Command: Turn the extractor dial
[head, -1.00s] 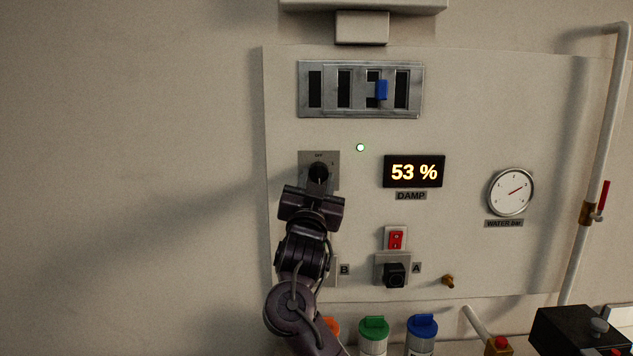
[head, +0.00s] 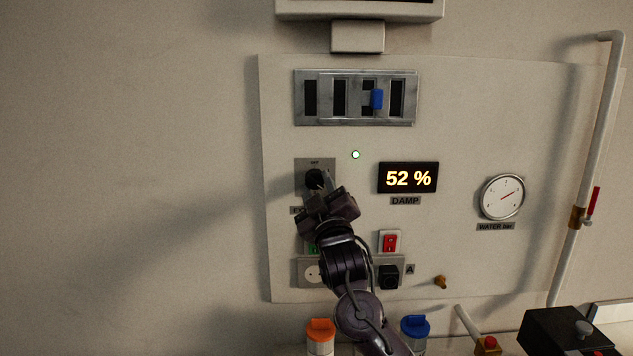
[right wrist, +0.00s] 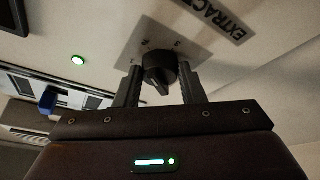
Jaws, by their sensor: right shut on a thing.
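The extractor dial (head: 314,178) is a round black knob on a grey square plate on the wall panel. My right gripper (head: 322,186) reaches up to it from below, tilted, and covers part of the plate and its label. In the right wrist view the dial (right wrist: 158,76) sits between the two fingers of my right gripper (right wrist: 160,84), which are closed on its sides. The EXTRACTOR label (right wrist: 215,18) shows partly there. My left gripper is not in view.
The DAMP display (head: 408,178) reads 52 %. A green light (head: 355,155) glows above it. A vent with a blue slider (head: 376,99) is above. A red switch (head: 390,242) and black plug (head: 389,277) are lower right. Bottles (head: 320,335) stand below.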

